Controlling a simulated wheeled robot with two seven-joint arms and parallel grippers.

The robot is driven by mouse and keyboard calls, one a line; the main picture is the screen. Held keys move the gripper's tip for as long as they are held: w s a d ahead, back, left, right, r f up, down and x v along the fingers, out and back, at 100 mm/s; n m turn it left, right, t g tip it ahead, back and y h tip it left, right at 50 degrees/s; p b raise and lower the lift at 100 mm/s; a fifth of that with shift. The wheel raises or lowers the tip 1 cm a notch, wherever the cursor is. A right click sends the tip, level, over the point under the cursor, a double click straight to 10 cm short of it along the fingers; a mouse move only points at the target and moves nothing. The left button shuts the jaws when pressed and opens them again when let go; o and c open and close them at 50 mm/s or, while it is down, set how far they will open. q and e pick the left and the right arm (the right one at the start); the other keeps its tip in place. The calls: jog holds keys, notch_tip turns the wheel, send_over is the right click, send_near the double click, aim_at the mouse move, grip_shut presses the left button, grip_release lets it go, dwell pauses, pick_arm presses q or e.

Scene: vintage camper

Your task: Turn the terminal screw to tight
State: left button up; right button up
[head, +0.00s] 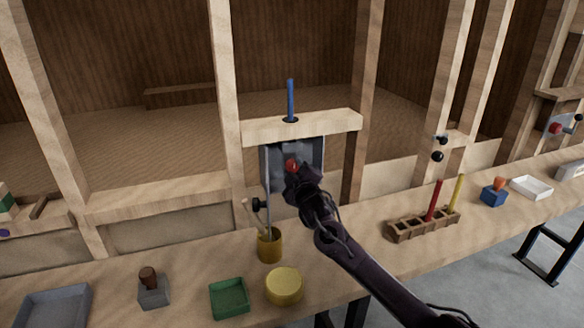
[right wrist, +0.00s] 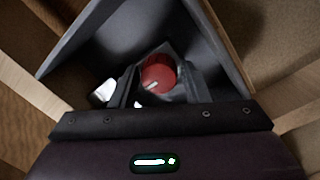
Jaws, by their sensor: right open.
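The terminal screw appears as a red round knob (right wrist: 158,76) with a white mark, set in a grey box (head: 312,150) between wooden studs. In the head view the red knob (head: 291,165) shows just past the tip of my right gripper (head: 294,176). In the right wrist view the fingers of my right gripper (right wrist: 158,88) stand open on either side of the knob. I cannot tell whether they touch it. The white mark points to the lower left in that view. My left gripper is not in view.
A blue rod (head: 290,100) stands through the crossbar (head: 330,124) above the box. On the bench are a yellow cup (head: 269,246), a green tray (head: 229,298), a yellow round tin (head: 284,287) and a wooden rack (head: 408,231). A black knob (head: 259,204) sits left of the box.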

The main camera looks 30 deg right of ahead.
jog(key=shift+x, duration=0.95)
jog(key=c, duration=0.7)
